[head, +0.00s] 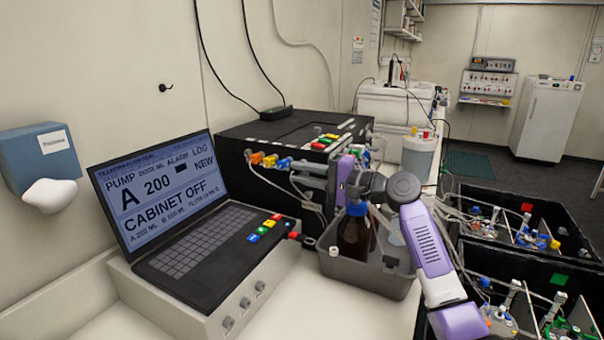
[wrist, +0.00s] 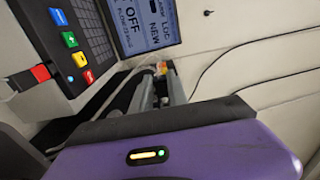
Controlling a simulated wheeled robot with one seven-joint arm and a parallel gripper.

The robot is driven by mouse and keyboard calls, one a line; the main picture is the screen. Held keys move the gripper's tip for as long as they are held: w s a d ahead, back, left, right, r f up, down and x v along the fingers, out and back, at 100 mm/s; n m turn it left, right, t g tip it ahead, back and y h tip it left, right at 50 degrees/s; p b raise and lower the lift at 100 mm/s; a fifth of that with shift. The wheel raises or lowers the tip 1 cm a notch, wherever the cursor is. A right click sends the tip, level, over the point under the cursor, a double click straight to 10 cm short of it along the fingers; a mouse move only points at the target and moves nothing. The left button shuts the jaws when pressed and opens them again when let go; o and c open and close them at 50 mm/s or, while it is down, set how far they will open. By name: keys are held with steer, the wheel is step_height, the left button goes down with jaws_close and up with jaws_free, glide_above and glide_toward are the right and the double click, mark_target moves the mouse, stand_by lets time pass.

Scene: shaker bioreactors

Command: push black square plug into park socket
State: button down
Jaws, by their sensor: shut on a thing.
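My gripper (head: 311,183) reaches left from its purple body to the front face of the black box (head: 240,180). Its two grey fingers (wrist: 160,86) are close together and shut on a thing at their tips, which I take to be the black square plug. The plug itself is too small and hidden to make out. Orange, yellow and blue connectors (head: 267,160) sit in a row by the fingertips; in the wrist view they are a small blur (wrist: 160,67). I cannot tell which socket is the park socket, or whether the plug touches it.
A laptop (head: 190,200) on a pale base (head: 215,290) stands left, with a red connector (head: 293,235) at its side. A grey tray (head: 352,268) with a brown, blue-capped bottle (head: 354,238) stands below my arm. Black crates (head: 500,212) stand right. Cables hang nearby.

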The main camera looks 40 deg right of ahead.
steer(key=shift+w+d+b, duration=0.3)
steer(key=shift+d+b, duration=0.05)
steer(key=shift+d, duration=0.55)
stand_by(1.1)
steer(key=c, duration=1.2)
jaws_free()
steer(key=shift+s, duration=0.1)
steer(key=b+v, duration=0.1)
steer(key=v, duration=0.6)
steer(key=shift+s+d, duration=0.15)
steer(key=shift+s, duration=0.15)
